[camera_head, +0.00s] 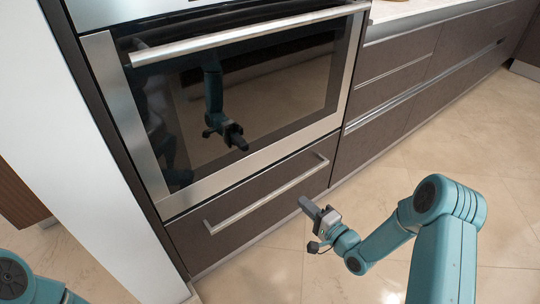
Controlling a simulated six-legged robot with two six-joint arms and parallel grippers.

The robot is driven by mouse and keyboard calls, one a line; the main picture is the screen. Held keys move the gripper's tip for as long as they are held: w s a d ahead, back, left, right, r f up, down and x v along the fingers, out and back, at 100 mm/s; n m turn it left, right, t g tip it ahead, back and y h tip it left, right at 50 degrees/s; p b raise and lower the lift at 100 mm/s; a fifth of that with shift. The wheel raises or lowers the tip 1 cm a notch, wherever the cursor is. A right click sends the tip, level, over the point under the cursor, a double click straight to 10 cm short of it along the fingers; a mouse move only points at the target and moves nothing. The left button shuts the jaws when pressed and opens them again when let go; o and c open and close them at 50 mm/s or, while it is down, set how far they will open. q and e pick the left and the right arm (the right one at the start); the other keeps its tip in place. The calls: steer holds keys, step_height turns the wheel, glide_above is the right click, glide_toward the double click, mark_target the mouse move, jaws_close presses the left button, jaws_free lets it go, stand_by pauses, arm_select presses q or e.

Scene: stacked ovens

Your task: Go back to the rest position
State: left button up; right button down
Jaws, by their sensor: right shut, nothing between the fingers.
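My right arm comes in from the lower right in the head view. Its gripper (310,207) is shut and empty, pointing up and left in front of the drawer under the oven.
The oven (250,85) is closed, with a steel handle bar (245,35) across its top. The drawer (250,215) below is closed. Brown drawer cabinets (400,85) run to the right under a pale counter (405,8). The tiled floor (490,160) is clear.

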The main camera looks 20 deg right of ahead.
steer(key=s+a+f+n+g, duration=0.1)
steer(key=s+a+f+g, duration=0.15)
steer(key=a, duration=0.85)
steer(key=s+a+f+n+g+h, duration=0.1)
steer(key=s+f+n+g, duration=0.5)
steer(key=s, duration=0.5)
steer(key=s+a+f+n+g+h, duration=0.1)
steer(key=s+f+n+g, duration=0.2)
steer(key=s+f+g, duration=0.6)
steer(key=s+a+r+n+p, duration=0.1)
steer(key=s+r+n+p, duration=0.1)
steer(key=r+p, duration=3)
step_height(320, 180, up, 3)
steer(key=shift+s+f+t+p, duration=0.15)
steer(key=shift+s+t+p, duration=0.25)
steer(key=shift+s, duration=0.3)
